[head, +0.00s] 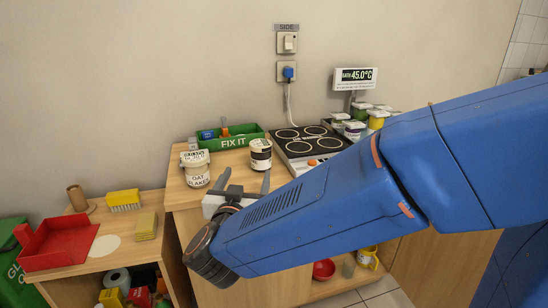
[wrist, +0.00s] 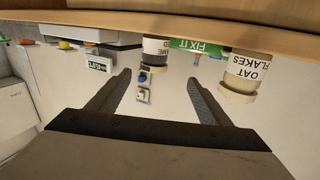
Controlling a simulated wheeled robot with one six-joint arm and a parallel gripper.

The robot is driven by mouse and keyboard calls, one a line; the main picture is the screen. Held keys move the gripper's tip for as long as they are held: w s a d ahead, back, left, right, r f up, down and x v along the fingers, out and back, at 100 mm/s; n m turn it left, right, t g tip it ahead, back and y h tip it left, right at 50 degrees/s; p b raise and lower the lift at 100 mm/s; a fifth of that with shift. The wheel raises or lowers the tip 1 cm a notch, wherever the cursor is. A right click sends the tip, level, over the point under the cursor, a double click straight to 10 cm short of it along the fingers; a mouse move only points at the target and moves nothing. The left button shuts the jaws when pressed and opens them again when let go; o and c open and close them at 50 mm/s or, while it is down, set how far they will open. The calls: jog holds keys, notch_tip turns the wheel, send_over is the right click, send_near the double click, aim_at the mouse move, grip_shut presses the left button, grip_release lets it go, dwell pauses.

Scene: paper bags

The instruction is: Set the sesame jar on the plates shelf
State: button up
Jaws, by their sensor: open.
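I cannot make out a plates shelf. A low shelf under the counter holds a red bowl (head: 323,269) and yellow mug (head: 367,258).
An oat flakes jar (head: 196,172) stands left of the sesame jar. A green FIX IT box (head: 235,142) is behind them. A hotplate (head: 306,141) and several small jars are to the right. A lower bench holds a red dustpan (head: 58,242) and brush (head: 123,200).

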aim_at(261, 151)
jog(key=shift+h, duration=0.5)
jog(key=w+d, duration=0.1)
jog(key=w, duration=0.4)
jog(key=w+d, duration=0.1)
jog(key=w, duration=0.4)
jog(key=w+d, duration=0.1)
jog(key=w, duration=0.5)
jog(key=shift+d+f, duration=0.2)
jog(key=shift+f, duration=0.05)
jog(key=shift+r, duration=0.1)
jog(key=c, duration=1.6)
